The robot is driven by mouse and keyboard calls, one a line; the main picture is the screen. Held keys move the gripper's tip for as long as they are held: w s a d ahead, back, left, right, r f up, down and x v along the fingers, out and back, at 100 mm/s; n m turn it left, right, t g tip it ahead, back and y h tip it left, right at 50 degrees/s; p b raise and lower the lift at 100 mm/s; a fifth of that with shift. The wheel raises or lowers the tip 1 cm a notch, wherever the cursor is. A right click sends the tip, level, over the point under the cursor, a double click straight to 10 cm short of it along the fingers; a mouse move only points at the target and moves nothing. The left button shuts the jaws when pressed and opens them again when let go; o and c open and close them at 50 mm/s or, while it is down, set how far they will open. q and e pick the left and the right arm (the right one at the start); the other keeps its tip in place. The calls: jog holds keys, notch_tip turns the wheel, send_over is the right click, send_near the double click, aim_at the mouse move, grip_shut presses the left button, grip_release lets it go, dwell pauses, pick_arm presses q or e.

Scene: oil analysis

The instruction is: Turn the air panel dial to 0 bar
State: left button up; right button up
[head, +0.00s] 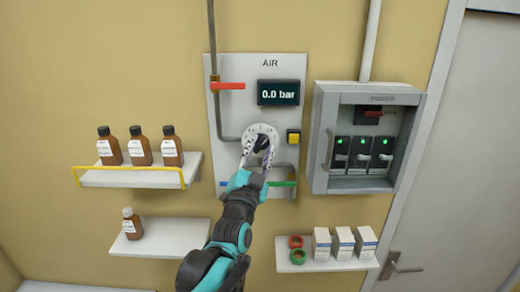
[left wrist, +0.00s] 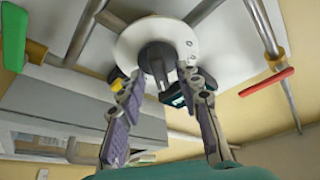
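The air panel (head: 226,110) is a grey plate on the wall with a display (head: 278,93) that reads 0.0 bar. Its dial (head: 251,132) is a round white disc with a dark knob (head: 262,143) in the middle. The dial (left wrist: 128,45) and its knob (left wrist: 155,55) also show in the left wrist view. My left gripper (head: 258,149) is at the dial, one finger on each side of the knob. In the left wrist view the fingers (left wrist: 160,78) stand apart, with what looks like a small gap beside the knob. My right gripper is not in view.
A red lever (head: 228,86), a yellow button (head: 293,137) and a green handle (head: 282,184) sit near the dial. A power box (head: 320,145) is to the right. Shelves with bottles (head: 140,147) and small boxes (head: 343,243) are on the wall below.

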pick_arm(q)
grip_shut()
